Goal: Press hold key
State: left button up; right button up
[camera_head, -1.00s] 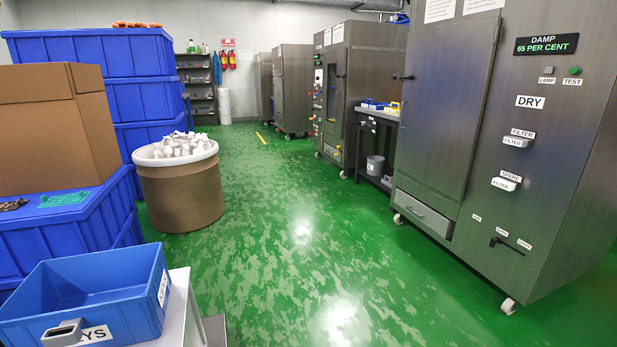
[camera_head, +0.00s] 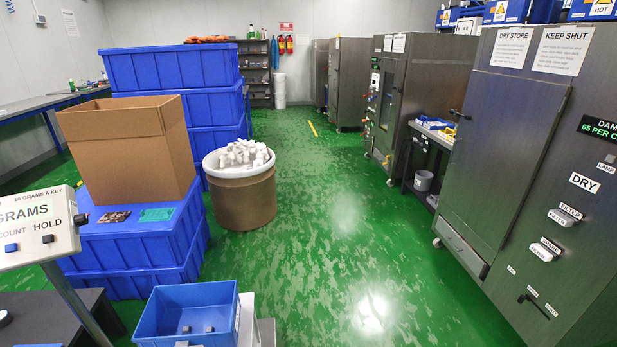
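A white control panel (camera_head: 34,232) stands at the left edge on a slanted grey post. It reads GRAMS, COUNT and HOLD. The hold key (camera_head: 47,239) is a small dark key just below the word HOLD. A blue key (camera_head: 11,247) sits to its left, below COUNT. A dark knob (camera_head: 80,219) sticks out at the panel's right edge. The panel's left part is cut off by the picture edge. Neither of my grippers is in view, and nothing is seen touching the keys.
A blue bin (camera_head: 236,308) with small grey pieces inside stands at the front. A cardboard box (camera_head: 130,150) rests on blue crates (camera_head: 140,245) behind the panel. A drum (camera_head: 243,203) of white parts stands beyond. Green floor (camera_head: 340,260) is clear up to the steel cabinets (camera_head: 510,130).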

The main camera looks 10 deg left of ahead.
aim_at(46, 239)
jog(key=u, duration=2.1)
